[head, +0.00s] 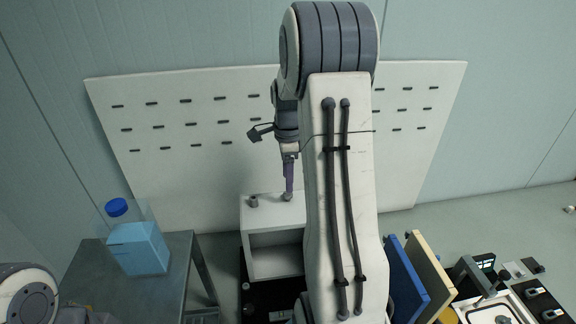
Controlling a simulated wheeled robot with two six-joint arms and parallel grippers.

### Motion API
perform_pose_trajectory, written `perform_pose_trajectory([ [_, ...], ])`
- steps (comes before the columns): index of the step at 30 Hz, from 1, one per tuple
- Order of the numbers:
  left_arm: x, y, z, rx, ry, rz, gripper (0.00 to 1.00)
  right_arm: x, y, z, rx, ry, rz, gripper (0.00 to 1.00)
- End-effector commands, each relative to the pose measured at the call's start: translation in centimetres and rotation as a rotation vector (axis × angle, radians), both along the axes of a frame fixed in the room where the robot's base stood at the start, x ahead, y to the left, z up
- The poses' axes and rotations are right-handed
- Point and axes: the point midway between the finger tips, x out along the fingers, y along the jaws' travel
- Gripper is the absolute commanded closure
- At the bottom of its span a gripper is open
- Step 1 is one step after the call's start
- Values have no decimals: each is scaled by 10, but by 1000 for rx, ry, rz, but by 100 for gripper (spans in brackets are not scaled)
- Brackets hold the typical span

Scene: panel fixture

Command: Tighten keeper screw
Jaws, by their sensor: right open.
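A white box-shaped fixture (273,228) with an open front stands near the middle. A small grey metal piece (253,201), possibly a screw or knob, sits on the left of its top. A second small metal piece (287,197) sits on the top farther right, directly under my right gripper (289,188). The gripper points down and its purplish fingers reach to this piece or just above it; I cannot tell whether they touch. My right gripper is open, its finger gap too small to make out. Which piece is the keeper screw is unclear. My left gripper is out of view.
A white slotted panel (190,125) stands behind. A grey table (180,275) at left bears a blue-capped container of blue liquid (140,248). Blue (407,280) and yellow (430,268) boards stand right of my arm. A tray (500,308) lies at lower right.

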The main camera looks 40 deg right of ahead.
Motion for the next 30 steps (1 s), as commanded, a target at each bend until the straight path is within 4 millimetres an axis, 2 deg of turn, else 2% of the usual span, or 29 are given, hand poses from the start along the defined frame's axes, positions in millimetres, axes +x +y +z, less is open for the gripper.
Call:
perform_pose_trajectory([
  [6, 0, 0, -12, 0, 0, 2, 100, 1, 0, 40, -3, -4, 0, 38],
  [11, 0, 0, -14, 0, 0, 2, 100, 0, 0, 57, -2, -3, -1, 38],
  [30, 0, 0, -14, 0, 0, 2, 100, 0, 0, 61, 0, 0, -1, 38],
])
